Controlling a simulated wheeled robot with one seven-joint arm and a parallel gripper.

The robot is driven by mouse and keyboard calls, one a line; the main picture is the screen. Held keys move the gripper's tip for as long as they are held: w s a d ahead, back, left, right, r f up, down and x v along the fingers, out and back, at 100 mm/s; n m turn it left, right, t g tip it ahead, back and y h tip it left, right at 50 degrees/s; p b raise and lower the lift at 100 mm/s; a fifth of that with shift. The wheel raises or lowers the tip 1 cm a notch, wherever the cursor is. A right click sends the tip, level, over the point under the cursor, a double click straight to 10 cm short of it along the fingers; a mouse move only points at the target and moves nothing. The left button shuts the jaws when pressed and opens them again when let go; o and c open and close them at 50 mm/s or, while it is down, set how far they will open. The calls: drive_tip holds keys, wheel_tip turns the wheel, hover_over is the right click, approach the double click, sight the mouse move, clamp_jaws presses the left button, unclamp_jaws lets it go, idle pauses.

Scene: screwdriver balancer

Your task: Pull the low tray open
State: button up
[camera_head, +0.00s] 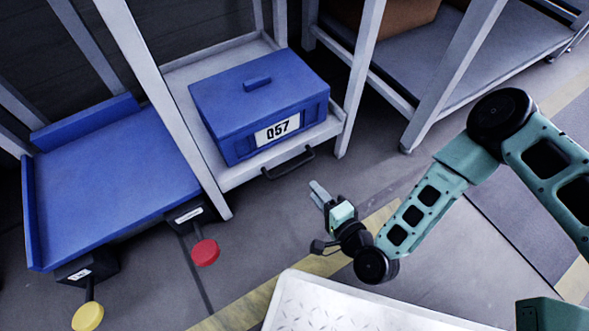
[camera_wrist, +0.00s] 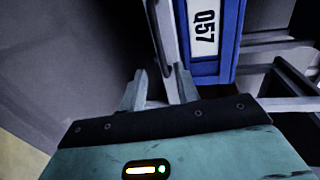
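The low tray (camera_head: 232,179) is a pale grey shelf-like tray between the legs of a grey rack. A dark bar handle (camera_head: 288,164) is on its front edge. A blue lidded box (camera_head: 258,95) labelled 057 sits on the tray; its label side also shows in the wrist view (camera_wrist: 231,30). My gripper (camera_head: 318,192) is in front of the handle, a short way to its lower right, apart from it. In the wrist view, my gripper's two fingers (camera_wrist: 160,80) are spread with nothing held between them. The handle is not clear in that view.
A blue platform (camera_head: 115,175) is at left, with red (camera_head: 205,253) and yellow (camera_head: 88,316) round knobs on dark parts before it. Grey rack legs (camera_head: 360,80) flank the tray. A white textured surface (camera_head: 350,305) lies at the bottom. Floor before the tray is clear.

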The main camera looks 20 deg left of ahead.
sight(293, 166)
drive_tip(key=shift+b+x, duration=2.7)
drive_tip(key=shift+x, duration=3.2)
clamp_jaws()
